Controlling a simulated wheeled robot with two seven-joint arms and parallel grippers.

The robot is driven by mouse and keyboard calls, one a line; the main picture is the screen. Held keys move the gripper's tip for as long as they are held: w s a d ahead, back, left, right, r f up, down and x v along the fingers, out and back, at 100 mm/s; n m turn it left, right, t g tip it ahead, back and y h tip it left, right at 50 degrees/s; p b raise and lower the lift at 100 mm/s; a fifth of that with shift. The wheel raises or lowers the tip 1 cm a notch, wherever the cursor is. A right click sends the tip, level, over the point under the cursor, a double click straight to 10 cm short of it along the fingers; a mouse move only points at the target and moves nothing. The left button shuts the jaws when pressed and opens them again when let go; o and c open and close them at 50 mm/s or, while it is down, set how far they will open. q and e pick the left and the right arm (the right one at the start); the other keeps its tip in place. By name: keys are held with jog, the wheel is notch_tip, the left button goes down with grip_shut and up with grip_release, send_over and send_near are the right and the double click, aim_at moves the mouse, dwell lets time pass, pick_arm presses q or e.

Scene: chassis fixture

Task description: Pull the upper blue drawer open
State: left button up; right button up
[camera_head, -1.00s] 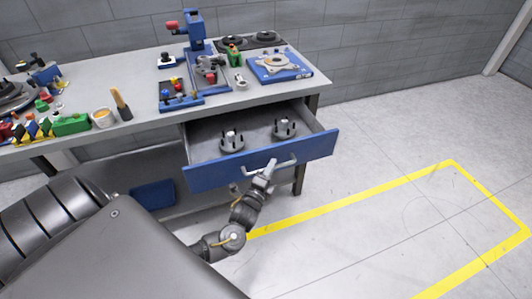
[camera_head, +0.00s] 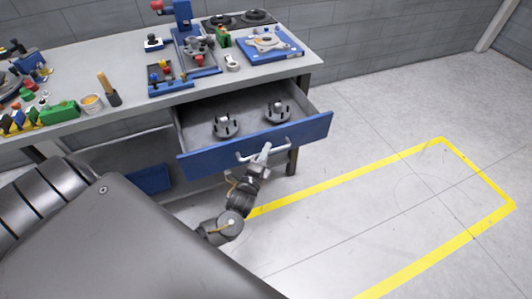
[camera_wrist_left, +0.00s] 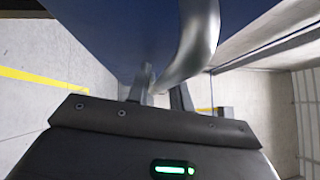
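The blue-fronted upper drawer (camera_head: 215,160) stands well out from under the grey workbench top. A pale bar handle (camera_head: 285,140) is on its front. My left gripper (camera_head: 263,153) is at the handle's middle, its fingers around the bar. In the left wrist view, the curved handle (camera_wrist_left: 193,50) runs down between the two fingers of my left gripper (camera_wrist_left: 162,92), next to the blue drawer front (camera_wrist_left: 115,30). The fingers look shut on it, though the exact contact is partly hidden. My right gripper is not in view.
Two grey pegged parts (camera_head: 226,126) sit in the drawer. The workbench (camera_head: 135,118) carries tools, blue fixtures and a cup. A blue panel (camera_head: 150,179) is below the bench. A yellow line (camera_head: 345,180) marks clear floor at the right.

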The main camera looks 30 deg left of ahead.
pick_arm(q)
jog(key=v, duration=1)
jog(key=shift+s+b, duration=0.4)
jog(key=shift+b, duration=0.05)
jog(key=s+f+n+g+h, duration=0.1)
jog(key=s+f+n+g, duration=0.2)
jog(key=f, duration=0.7)
jog(key=s+a+f+n+g+h, duration=0.1)
jog(key=s+f+n+g, duration=0.2)
jog(key=f, duration=0.6)
jog(key=s+f+n+g+h, duration=0.1)
jog(key=s+f+n+g, duration=0.2)
jog(key=f, duration=0.7)
jog(key=s+f+n+g, duration=0.2)
jog(key=s+f, duration=0.3)
jog(key=s, duration=0.3)
jog(key=s+d+f+n+g, duration=0.1)
jog(key=s+f+g, duration=0.3)
jog(key=s, duration=0.5)
jog(key=s+d+f+n+g, duration=0.1)
jog(key=s+f+n+g, duration=0.2)
jog(key=s+f, duration=0.4)
jog(key=shift+s, duration=1.1)
jog(key=shift+f, duration=0.1)
